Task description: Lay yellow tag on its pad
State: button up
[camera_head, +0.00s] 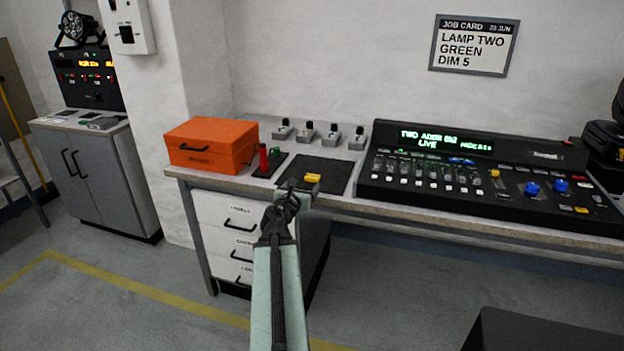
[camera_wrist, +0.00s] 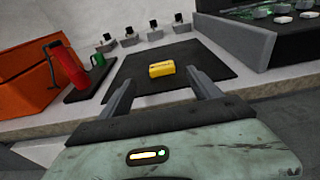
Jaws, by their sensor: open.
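The yellow tag (camera_head: 312,178) is a small block lying on a dark square pad (camera_head: 335,166) on the bench top. In the wrist view the yellow tag (camera_wrist: 162,69) lies near the middle of the dark pad (camera_wrist: 213,62). My gripper (camera_head: 290,192) is at the bench's front edge, just short of the tag. In the wrist view my gripper (camera_wrist: 165,88) is open and empty, its two fingers apart on either side of the tag, which lies a little beyond them. No part of the tag is hidden in the wrist view.
An orange toolbox (camera_head: 212,145) stands left of the pad. Between them, a small dark tray (camera_head: 268,168) holds a red torch-like item (camera_head: 263,158) and a green one (camera_head: 275,155). A lighting console (camera_head: 480,180) stands close on the right.

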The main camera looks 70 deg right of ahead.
aim_at(312, 177)
jog(key=shift+s+d, duration=0.1)
jog(key=shift+s, duration=0.2)
jog(key=d, duration=0.2)
jog(key=d+f+b, duration=0.1)
jog(key=d, duration=0.2)
jog(key=w+d, duration=0.1)
jog(key=d, duration=0.1)
jog(key=shift+d+f, duration=0.2)
jog(key=shift+d, duration=0.15)
jog(key=shift+s, duration=0.1)
jog(key=c, duration=1.4)
